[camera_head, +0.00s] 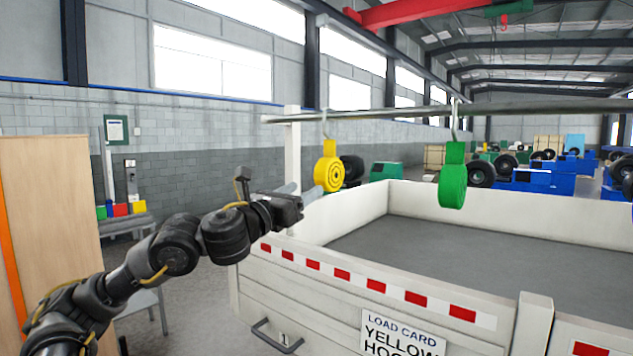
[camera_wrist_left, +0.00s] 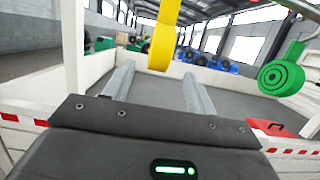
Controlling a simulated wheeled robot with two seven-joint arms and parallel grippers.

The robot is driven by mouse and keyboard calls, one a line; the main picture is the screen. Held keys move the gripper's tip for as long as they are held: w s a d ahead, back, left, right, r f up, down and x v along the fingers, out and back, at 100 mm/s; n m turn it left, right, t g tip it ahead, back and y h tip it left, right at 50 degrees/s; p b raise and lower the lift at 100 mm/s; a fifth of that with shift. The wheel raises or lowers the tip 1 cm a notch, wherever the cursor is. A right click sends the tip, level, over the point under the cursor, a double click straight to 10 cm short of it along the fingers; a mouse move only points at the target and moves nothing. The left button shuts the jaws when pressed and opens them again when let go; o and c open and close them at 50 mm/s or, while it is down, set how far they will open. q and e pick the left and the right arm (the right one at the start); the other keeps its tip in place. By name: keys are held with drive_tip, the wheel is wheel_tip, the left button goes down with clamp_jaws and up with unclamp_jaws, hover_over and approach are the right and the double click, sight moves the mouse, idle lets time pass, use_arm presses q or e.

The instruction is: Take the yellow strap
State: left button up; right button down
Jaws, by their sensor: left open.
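The yellow strap (camera_head: 329,172) is a rolled coil hanging from a hook on the horizontal rail (camera_head: 390,112) above the trailer's near left corner. My left gripper (camera_head: 300,193) is just left of it at about the coil's height, with its fingers pointing towards it. In the left wrist view, the yellow strap (camera_wrist_left: 163,42) shows ahead of and between the two spread fingers of the left gripper (camera_wrist_left: 158,75), which is open and empty. Whether the fingers touch the strap cannot be told. The right gripper is not in view.
A green strap (camera_head: 452,182) hangs from the same rail to the right; it also shows in the left wrist view (camera_wrist_left: 281,76). A load card (camera_head: 402,335), partly cut off, reads "YELLOW".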

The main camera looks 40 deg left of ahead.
sight(319, 180)
use_arm(q)
drive_tip(key=p+x, duration=0.1)
drive_tip(key=x, duration=0.6)
drive_tip(key=shift+w+r+p, duration=0.1)
drive_tip(key=shift+w+p, duration=0.1)
drive_tip(key=shift+p, duration=0.15)
drive_tip(key=shift+x, duration=1.3)
drive_tip(key=c, duration=1.2)
drive_tip(key=shift+r+p, duration=1.35)
drive_tip(key=shift+r, duration=0.35)
drive_tip(key=shift+s+r+v, duration=0.1)
drive_tip(key=shift+r+v, duration=0.4)
drive_tip(key=shift+v, duration=1.5)
drive_tip(key=shift+s+r+v, duration=0.15)
drive_tip(key=shift+r+v, duration=0.3)
drive_tip(key=shift+v, duration=1.5)
drive_tip(key=shift+s+r+v, duration=0.1)
drive_tip(key=shift+r+v, duration=0.4)
drive_tip(key=shift+v, duration=1.5)
drive_tip(key=shift+w, duration=0.1)
